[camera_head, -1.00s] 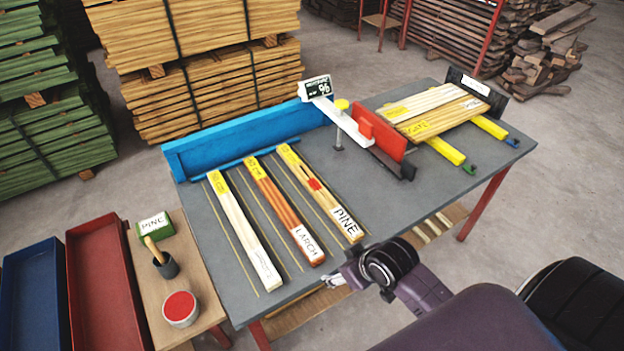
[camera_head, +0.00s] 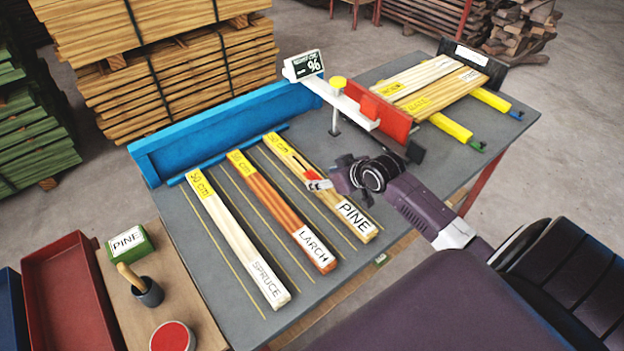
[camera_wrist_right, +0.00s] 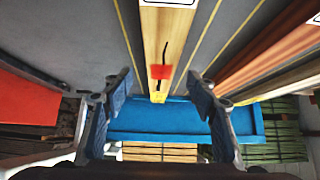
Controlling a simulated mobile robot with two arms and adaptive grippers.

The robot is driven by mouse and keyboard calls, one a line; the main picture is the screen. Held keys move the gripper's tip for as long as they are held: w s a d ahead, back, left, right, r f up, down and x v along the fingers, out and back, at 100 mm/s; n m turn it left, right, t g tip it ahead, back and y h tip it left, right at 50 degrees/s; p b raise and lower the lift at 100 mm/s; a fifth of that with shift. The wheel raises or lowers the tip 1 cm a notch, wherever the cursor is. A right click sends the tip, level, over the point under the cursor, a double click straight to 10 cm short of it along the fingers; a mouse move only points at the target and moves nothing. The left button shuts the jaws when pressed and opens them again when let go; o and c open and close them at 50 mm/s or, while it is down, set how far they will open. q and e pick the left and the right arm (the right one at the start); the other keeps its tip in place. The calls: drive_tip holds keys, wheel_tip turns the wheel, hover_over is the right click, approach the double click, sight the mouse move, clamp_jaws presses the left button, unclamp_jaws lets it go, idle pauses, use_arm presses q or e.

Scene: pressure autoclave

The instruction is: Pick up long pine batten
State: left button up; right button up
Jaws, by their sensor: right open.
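The long pine batten (camera_head: 330,200) lies flat on the grey table, rightmost of three battens. It has a yellow "50 cm" end by the blue fence, a white PINE label at the near end and a red mark with a dark line. In the right wrist view the batten (camera_wrist_right: 168,35) runs down the middle, between the fingers. My right gripper (camera_head: 318,183) is open and empty, over the batten's middle near the red mark; in the wrist view its two fingers (camera_wrist_right: 158,92) stand wide apart on either side. Contact cannot be told. My left gripper is out of view.
A larch batten (camera_head: 280,210) and a spruce batten (camera_head: 235,235) lie to the left. A blue fence (camera_head: 230,125) bounds the far edge.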

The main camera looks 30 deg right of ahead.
sight(314, 178)
drive_tip(key=shift+w+a+f, duration=0.1)
drive_tip(key=shift+w+f, duration=0.1)
drive_tip(key=shift+w, duration=0.1)
drive_tip(key=p+x, duration=0.1)
drive_tip(key=x, duration=0.3)
drive_tip(key=shift+w+f, duration=0.15)
drive_tip(key=shift+w, duration=0.05)
drive_tip(key=c, duration=0.5)
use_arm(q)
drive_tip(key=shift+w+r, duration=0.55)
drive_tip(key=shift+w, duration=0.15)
use_arm(e)
clamp_jaws()
